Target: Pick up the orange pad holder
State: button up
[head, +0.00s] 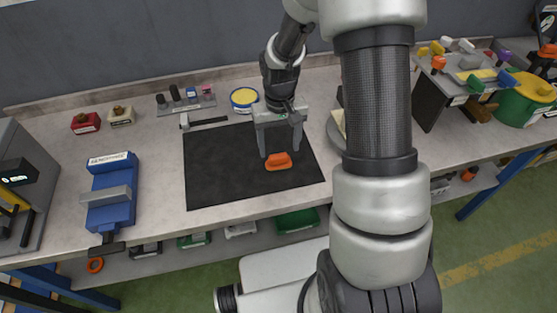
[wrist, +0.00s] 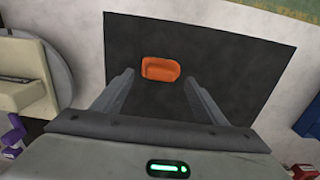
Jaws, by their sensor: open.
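The orange pad holder (head: 279,161) lies on a black mat (head: 215,165) on the workbench. In the wrist view the pad holder (wrist: 160,69) is a small orange block with rounded corners, lying past the fingertips and roughly between their lines. My gripper (head: 281,155) is open and empty, with its fingers pointing down over the mat near the pad holder. In the wrist view my gripper (wrist: 160,78) shows both fingers spread wider than the pad holder. I cannot tell the exact height of the fingertips above the mat.
A blue vise (head: 110,195) stands left on the bench. A round grey plate (head: 333,130) is right of the mat, partly behind my arm. The mat around the pad holder is clear.

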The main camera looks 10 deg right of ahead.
aim_at(278, 156)
notch_tip(278, 156, down, 5)
jog(key=shift+w+a+r, duration=0.1)
jog(key=shift+w, duration=0.05)
jog(key=c, duration=1.2)
notch_tip(278, 156, up, 10)
jog(key=shift+r, duration=0.1)
jog(key=shift+c, duration=0.2)
jog(key=o, duration=0.5)
jog(key=c, duration=0.3)
